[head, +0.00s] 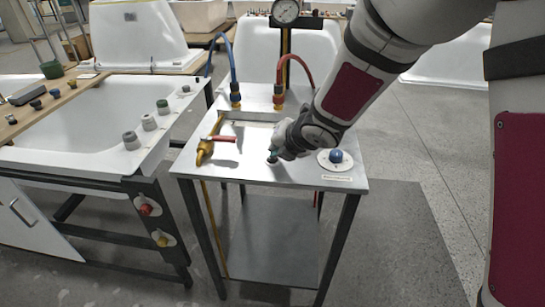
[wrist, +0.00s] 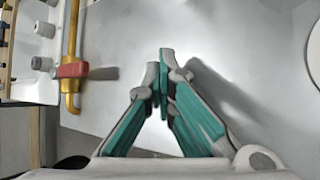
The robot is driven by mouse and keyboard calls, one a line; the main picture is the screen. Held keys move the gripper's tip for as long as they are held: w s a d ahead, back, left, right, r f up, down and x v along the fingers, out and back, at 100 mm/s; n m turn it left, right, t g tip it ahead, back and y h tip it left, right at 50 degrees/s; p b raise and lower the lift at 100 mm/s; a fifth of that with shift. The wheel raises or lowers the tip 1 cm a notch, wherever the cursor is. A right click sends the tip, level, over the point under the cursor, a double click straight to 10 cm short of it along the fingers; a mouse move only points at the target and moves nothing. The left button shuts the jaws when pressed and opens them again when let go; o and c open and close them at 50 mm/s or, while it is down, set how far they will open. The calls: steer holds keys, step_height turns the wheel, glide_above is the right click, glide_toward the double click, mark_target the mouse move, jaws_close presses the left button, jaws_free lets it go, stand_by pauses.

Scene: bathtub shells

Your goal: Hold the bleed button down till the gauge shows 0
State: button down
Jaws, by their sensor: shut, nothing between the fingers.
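A blue domed button (head: 336,156) sits on a round white plate at the right of the grey metal stand's top (head: 235,172); the label in front of it is too small to read. The round gauge (head: 286,11) is on a dark post at the back of the stand; its needle is too small to read. My gripper (head: 273,157) is shut and empty over the stand top, left of the button and apart from it. The wrist view shows its teal fingers (wrist: 161,70) together; the white plate's edge (wrist: 314,55) is at far right, with no blue button visible.
A brass pipe with a red lever (head: 221,139) stands left of my gripper. Blue (head: 231,60) and red (head: 300,66) hoses rise behind. A white tub shell (head: 80,122) with grey knobs is at left. The stand top between gripper and button looks clear.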

steer(key=shift+r+p, duration=0.75)
steer(key=shift+r, duration=0.1)
steer(key=shift+r, duration=0.1)
step_height(320, 180, up, 5)
steer(key=p, duration=0.5)
stand_by(0.5)
